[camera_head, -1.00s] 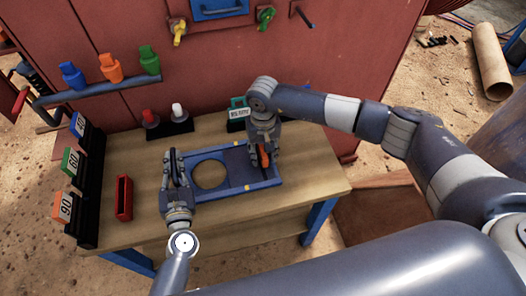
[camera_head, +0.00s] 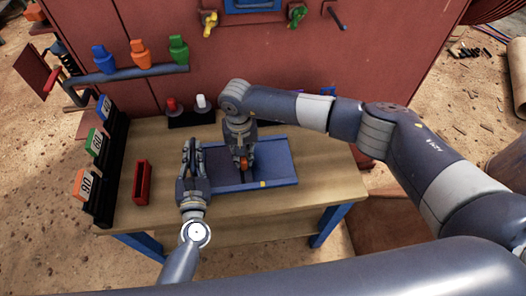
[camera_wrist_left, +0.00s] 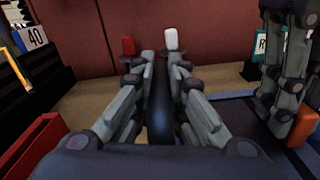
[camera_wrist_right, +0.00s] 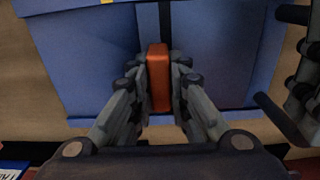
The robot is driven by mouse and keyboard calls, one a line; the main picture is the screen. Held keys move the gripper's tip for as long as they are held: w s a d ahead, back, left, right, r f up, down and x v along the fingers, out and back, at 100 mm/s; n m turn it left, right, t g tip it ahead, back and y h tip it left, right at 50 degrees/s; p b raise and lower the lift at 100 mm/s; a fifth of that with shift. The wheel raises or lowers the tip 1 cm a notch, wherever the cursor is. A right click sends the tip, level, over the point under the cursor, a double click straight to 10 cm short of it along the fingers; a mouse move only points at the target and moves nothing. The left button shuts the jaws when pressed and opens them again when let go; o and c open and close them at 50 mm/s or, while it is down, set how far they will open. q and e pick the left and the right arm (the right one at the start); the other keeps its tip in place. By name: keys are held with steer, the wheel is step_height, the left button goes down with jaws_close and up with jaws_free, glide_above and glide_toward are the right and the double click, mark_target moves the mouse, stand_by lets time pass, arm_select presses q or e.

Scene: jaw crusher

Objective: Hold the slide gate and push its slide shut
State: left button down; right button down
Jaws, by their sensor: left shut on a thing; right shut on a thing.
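The blue slide gate (camera_head: 283,182) lies flat on the wooden table. My left gripper (camera_head: 190,152) is shut on the gate's left edge; the dark blue bar (camera_wrist_left: 160,105) sits between its fingers in the left wrist view. My right gripper (camera_head: 242,158) is shut on the orange handle (camera_wrist_right: 158,78) of the slide (camera_head: 219,163). The slide is in the left part of the frame, near my left gripper, and no round opening shows there. The right part of the frame is bare blue. The fingers partly hide the handle and slide in the head view.
A red open box (camera_head: 141,182) stands left of the gate, beside a black rack with numbered cards (camera_head: 87,184). A base with red and white knobs (camera_head: 190,117) is behind. The red machine wall (camera_head: 300,60) closes the back. The table's right end (camera_head: 335,175) is clear.

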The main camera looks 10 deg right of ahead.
arm_select(q)
steer(key=shift+d+r, duration=0.1)
steer(key=shift+d, duration=0.1)
arm_select(e)
steer(key=shift+a+r, duration=0.1)
steer(key=shift+a, duration=0.5)
steer(key=c, duration=1.5)
jaws_free()
steer(key=shift+d, duration=0.1)
arm_select(q)
steer(key=shift+a, duration=0.1)
arm_select(e)
steer(key=shift+r, duration=0.4)
step_height(320, 180, up, 11)
steer(key=shift+r, duration=0.1)
arm_select(q)
steer(key=shift+a, duration=0.1)
